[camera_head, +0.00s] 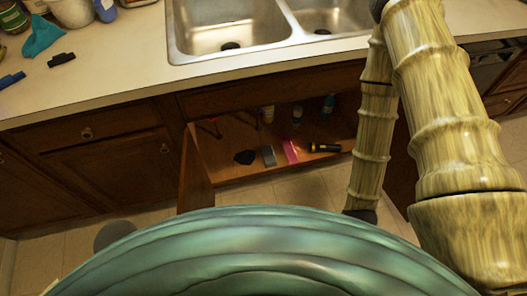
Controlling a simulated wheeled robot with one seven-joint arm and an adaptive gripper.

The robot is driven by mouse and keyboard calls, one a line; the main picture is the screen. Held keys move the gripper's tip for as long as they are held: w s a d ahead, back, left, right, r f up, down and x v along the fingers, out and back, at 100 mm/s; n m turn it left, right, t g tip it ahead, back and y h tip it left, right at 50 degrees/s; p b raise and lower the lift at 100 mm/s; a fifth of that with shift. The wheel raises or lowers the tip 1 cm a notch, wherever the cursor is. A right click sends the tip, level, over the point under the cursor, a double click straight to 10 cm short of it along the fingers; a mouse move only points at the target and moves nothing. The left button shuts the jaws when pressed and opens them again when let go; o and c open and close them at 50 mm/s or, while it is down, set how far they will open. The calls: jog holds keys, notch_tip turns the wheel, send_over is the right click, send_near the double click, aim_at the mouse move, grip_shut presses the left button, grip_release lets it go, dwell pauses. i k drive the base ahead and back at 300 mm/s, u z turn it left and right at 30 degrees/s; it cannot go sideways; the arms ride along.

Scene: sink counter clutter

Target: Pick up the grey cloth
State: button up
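Inside the open cabinet under the sink, a small dark crumpled item (245,157) lies flat on the cabinet floor. It may be the grey cloth, but it is too small to be sure. A small grey block-like item (268,155) stands just to its right. My arm rises at the right of the view and comes down in front of the cabinet's right side. Its lower end is dark and partly hidden behind my green body. My gripper's fingers do not show.
A pink item (290,151), a black flashlight-like item (325,147) and bottles are also in the cabinet. An open cabinet door (195,175) stands at its left. A sink (230,28) and a teal cloth (42,37) are on the counter above.

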aim_at(269, 160)
jog(key=z, duration=1.95)
jog(key=k, duration=0.35)
jog(key=u, duration=2.1)
